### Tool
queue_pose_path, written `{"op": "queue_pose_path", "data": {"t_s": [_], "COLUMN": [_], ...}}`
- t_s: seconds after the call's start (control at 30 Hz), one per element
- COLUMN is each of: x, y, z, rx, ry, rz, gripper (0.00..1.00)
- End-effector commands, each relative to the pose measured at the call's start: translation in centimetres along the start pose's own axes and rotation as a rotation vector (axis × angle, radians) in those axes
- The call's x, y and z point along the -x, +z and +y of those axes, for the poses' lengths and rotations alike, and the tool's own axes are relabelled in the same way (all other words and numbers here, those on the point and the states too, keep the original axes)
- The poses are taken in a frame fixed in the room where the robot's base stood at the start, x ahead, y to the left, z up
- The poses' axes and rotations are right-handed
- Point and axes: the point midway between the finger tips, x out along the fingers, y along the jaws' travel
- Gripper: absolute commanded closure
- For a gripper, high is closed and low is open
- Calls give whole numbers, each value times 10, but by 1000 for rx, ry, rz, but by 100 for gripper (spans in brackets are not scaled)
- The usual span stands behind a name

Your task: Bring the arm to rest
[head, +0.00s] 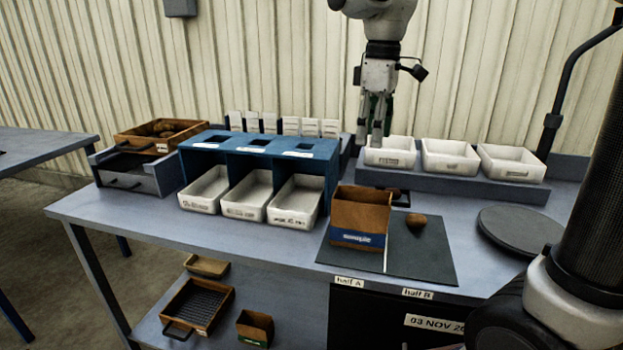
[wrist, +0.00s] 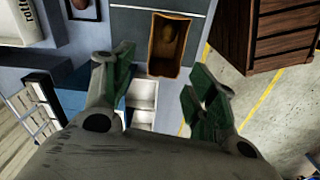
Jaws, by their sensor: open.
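My gripper (head: 370,132) hangs from the arm at the back of the bench, pointing down, beside the left end of the raised row of white trays. One finger overlaps the left edge of the nearest white tray (head: 391,154) in the picture; I cannot tell whether they touch. In the wrist view my gripper (wrist: 160,84) shows two green-padded fingers spread apart with nothing between them. The brown sample box (head: 360,214) stands on the dark mat, well below and in front of the gripper. The wrist view shows this box (wrist: 165,66) with a potato inside.
A potato (head: 416,220) lies on the dark mat (head: 432,262). A round grey plate (head: 520,231) is at right. A blue rack (head: 262,158) with white trays stands left of centre, upright white cards behind it. A wooden crate (wrist: 262,40) stands at right in the wrist view.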

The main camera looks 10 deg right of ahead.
Motion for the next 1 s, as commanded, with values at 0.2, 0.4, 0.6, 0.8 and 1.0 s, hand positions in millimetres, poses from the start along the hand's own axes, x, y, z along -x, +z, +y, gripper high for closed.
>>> {"op": "queue_pose_path", "data": {"t_s": [0.2,0.4,0.6,0.8,1.0], "x": [-36,-49,-61,-51,-49], "y": [56,134,200,226,230], "z": [-21,-43,-70,-77,-76], "rx": [-398,-716,-903,-975,-992], "ry": [23,68,124,175,182], "rz": [46,145,240,308,313], "gripper": [43,43,43,43,43]}}
